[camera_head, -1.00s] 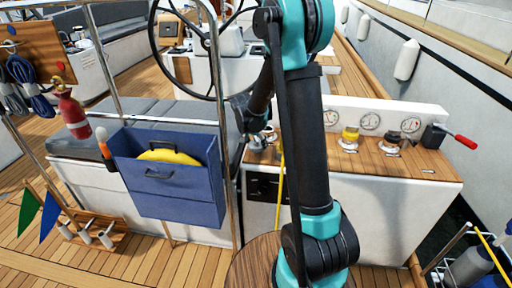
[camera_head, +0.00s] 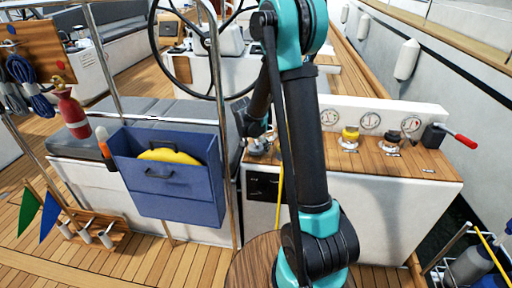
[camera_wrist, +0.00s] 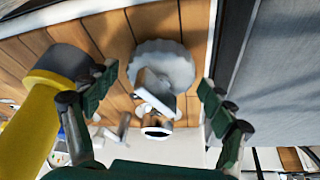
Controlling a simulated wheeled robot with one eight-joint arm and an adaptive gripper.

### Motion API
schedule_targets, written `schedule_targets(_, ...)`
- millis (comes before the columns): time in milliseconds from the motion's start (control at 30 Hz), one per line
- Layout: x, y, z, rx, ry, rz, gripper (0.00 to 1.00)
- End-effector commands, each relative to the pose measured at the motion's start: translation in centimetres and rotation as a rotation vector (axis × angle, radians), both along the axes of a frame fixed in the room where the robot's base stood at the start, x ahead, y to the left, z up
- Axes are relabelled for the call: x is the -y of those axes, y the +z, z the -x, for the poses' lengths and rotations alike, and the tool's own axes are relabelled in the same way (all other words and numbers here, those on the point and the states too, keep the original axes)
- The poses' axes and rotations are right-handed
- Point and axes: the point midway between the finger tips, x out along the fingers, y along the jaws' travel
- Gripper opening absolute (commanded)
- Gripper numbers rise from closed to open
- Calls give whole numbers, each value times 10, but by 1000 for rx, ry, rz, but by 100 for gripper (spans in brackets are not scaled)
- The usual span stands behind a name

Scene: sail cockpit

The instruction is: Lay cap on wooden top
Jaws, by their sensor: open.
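The wooden top (camera_head: 405,163) is the planked surface of the white console at right. A pale round fitting with a scalloped rim (camera_wrist: 163,66) and a silver lever-like part in front of it sits on the planks in the wrist view; it looks like the cap, but I cannot be sure. In the head view a small silver fitting (camera_head: 257,149) shows below my gripper (camera_head: 258,126), at the wooden top's left end. My gripper (camera_wrist: 157,100) is open, its green fingers either side of the pale fitting; I cannot tell whether they touch it.
A yellow-banded fitting (camera_head: 350,138) and a dark-topped one (camera_head: 390,140) stand farther right, before the gauge panel (camera_head: 425,115). A red-handled lever (camera_head: 463,140) is at the right end. A steel post (camera_head: 219,120) and a blue bin (camera_head: 165,180) stand left.

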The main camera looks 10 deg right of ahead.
Motion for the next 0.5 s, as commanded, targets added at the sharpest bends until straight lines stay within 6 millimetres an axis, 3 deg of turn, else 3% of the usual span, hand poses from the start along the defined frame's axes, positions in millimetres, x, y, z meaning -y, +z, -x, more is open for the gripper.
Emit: schedule_targets(500,-15,57,18,0,1,0,83)
